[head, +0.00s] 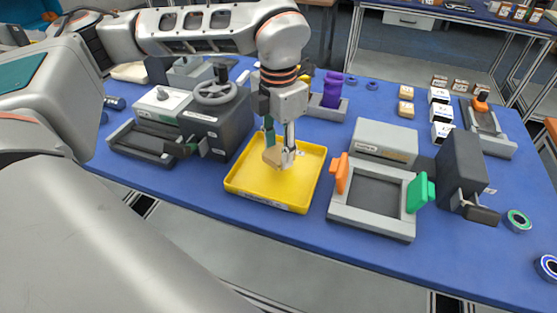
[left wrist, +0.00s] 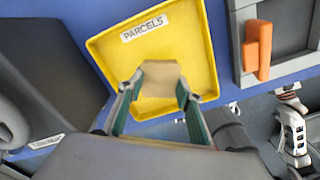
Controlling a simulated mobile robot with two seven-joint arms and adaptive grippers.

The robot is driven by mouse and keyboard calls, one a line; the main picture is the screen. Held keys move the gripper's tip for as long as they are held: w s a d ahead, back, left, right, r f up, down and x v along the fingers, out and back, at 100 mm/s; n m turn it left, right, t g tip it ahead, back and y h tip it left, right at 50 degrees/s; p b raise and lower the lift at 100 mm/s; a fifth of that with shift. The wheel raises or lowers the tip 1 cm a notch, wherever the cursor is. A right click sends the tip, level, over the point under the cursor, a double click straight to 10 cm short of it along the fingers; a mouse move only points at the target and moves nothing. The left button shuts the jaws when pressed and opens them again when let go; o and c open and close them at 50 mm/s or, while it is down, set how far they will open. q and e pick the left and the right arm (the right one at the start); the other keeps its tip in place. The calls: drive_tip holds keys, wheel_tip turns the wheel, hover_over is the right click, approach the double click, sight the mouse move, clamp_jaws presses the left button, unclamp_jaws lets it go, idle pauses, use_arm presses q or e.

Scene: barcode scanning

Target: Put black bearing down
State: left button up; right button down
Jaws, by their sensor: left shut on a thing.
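My left gripper (head: 279,158) is shut on a small tan block (head: 272,157), which also shows between its fingers in the left wrist view (left wrist: 160,79). It holds the block over the yellow tray (head: 243,190). That tray bears a PARCELS label in the left wrist view (left wrist: 205,50). I cannot tell whether the block touches the tray floor. I can make out no black bearing in either view. What looks like my right gripper (left wrist: 291,110) shows at the lower right of the left wrist view, its jaws unclear.
A grey frame (head: 370,223) with orange and green handles stands right of the tray. A dark machine with a handwheel (head: 216,93) stands left. Small boxes (head: 440,112) stand at the back right. Tape rolls (head: 517,222) lie near the right edge.

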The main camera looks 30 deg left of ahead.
sight(278, 153)
use_arm(q)
drive_tip(key=shift+f, duration=1.9)
drive_tip(key=shift+f, duration=0.1)
drive_tip(key=shift+f, duration=0.15)
drive_tip(key=o, duration=1.3)
wheel_tip(278, 153, up, 12)
drive_tip(key=shift+r, duration=0.25)
